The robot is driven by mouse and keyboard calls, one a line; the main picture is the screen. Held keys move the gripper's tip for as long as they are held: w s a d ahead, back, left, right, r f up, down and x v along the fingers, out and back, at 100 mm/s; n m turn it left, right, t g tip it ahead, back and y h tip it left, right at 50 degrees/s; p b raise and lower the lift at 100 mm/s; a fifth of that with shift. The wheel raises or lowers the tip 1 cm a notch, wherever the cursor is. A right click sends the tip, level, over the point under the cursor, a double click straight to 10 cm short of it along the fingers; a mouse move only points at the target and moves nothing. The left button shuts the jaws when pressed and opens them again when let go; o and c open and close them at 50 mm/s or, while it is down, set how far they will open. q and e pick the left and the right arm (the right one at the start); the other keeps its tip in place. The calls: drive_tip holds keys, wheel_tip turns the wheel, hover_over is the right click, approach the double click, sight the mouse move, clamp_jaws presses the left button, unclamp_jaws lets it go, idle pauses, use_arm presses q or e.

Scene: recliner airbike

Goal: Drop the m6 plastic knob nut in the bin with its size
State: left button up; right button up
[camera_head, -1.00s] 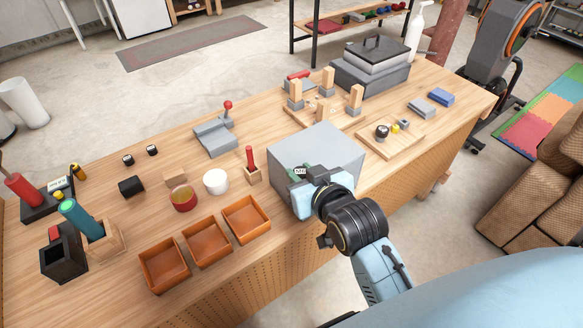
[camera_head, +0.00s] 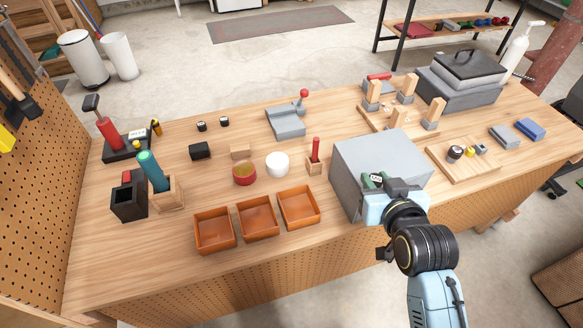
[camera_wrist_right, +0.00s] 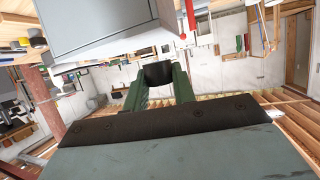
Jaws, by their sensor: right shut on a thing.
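My right gripper (camera_head: 376,181) is in front of the grey box at the bench's front edge, its green fingers shut on a small dark piece. The right wrist view shows this black piece (camera_wrist_right: 157,74), which I take for the knob nut, between the fingertips. A small label with lettering shows at the fingertips in the head view, too small to read surely. Three orange bins stand in a row to the left: left bin (camera_head: 214,231), middle bin (camera_head: 257,218), right bin (camera_head: 299,207). No size marks are readable on them. My left gripper is not in view.
The grey box (camera_head: 372,165) stands right behind my right gripper. A red-handled tool in a wooden block (camera_head: 314,160), a white cup (camera_head: 277,164) and a red round container (camera_head: 244,173) stand behind the bins. Small black parts (camera_head: 200,150) lie farther back.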

drive_tip(key=w+a+f+n+g+y+p, duration=0.1)
drive_tip(key=w+a+f+n+y+p, duration=0.15)
drive_tip(key=a, duration=0.55)
drive_tip(key=w+a+f+n+g+y+p, duration=0.1)
drive_tip(key=w+a+n+g+y+p, duration=0.2)
drive_tip(key=a, duration=0.6)
drive_tip(key=shift+n+t+y, duration=0.45)
drive_tip(key=shift+t+y, duration=0.2)
drive_tip(key=shift+t, duration=0.05)
wheel_tip(320, 180, down, 6)
drive_tip(key=b, duration=0.7)
drive_tip(key=shift+r, duration=0.1)
drive_tip(key=o, duration=1)
drive_tip(key=shift+a, duration=0.1)
drive_tip(key=p+v, duration=0.1)
drive_tip(key=v, duration=1.2)
drive_tip(key=shift+p, duration=0.3)
drive_tip(key=shift+s+r, duration=0.1)
drive_tip(key=shift+r, duration=0.05)
